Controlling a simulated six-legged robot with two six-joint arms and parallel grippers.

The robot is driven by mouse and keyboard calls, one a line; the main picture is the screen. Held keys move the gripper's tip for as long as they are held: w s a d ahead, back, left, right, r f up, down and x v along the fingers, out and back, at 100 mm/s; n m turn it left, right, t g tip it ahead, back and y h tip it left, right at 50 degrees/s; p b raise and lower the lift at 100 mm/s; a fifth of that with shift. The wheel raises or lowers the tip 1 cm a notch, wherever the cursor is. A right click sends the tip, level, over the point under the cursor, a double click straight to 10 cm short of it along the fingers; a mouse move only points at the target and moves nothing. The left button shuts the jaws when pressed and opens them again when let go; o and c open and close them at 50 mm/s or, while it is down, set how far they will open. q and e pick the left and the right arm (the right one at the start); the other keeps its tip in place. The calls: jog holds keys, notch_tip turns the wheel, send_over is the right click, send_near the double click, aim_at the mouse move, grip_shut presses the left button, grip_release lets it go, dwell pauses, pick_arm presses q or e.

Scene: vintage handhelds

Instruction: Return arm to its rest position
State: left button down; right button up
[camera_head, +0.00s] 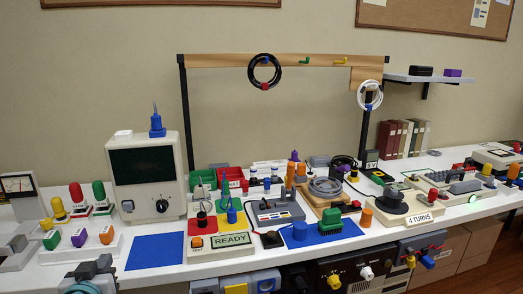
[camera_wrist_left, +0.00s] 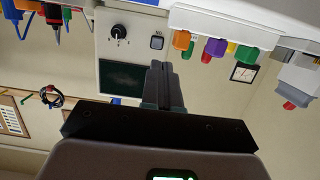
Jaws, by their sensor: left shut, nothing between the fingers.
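My left gripper (camera_head: 92,267) shows at the bottom left of the head view, dark grey, in front of the white bench's front edge. In the left wrist view its two dark fingers (camera_wrist_left: 162,85) are together, with nothing between them. That view is upside down and shows the fingers in front of the cream monitor (camera_wrist_left: 125,45) with its dark screen. The fingers look apart from everything around them. My right gripper is in neither view.
The white bench (camera_head: 335,242) carries a cream monitor (camera_head: 146,175), a blue mat (camera_head: 155,251), a READY box (camera_head: 231,240) and a turntable-like device (camera_head: 394,203). Coloured plugs stand left. A wooden rail (camera_head: 220,61) holds cable coils. Several devices sit below the bench.

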pick_arm(q)
jog(key=d+f, duration=0.1)
jog(key=f, duration=0.2)
jog(key=d+f+g+h, duration=0.1)
jog(key=d+f, duration=0.1)
jog(key=f, duration=0.1)
jog(key=d+f+g+h, duration=0.1)
jog(key=f, duration=0.2)
jog(key=shift+s+d+f, duration=0.25)
jog(key=shift+f, duration=0.1)
jog(key=s+d+f+g+h, duration=0.1)
jog(key=s+d+f+g, duration=0.2)
jog(key=f, duration=0.4)
jog(key=s+d+f+g+h, duration=0.1)
jog(key=s+d+f+h, duration=0.15)
jog(key=d+f, duration=0.35)
jog(key=s+d+f+g+h, duration=0.1)
jog(key=s+d+f+g, duration=0.35)
jog(key=s+f, duration=0.5)
jog(key=s+d+f+g+h, duration=0.1)
jog(key=s+d+f+g, duration=0.5)
jog(key=s, duration=0.6)
notch_tip(320, 180, up, 21)
jog(key=t+p, duration=0.1)
jog(key=p, duration=2)
jog(key=shift+a+m+t+p, duration=0.3)
jog(key=shift+a+t, duration=0.05)
jog(key=shift+a, duration=0.05)
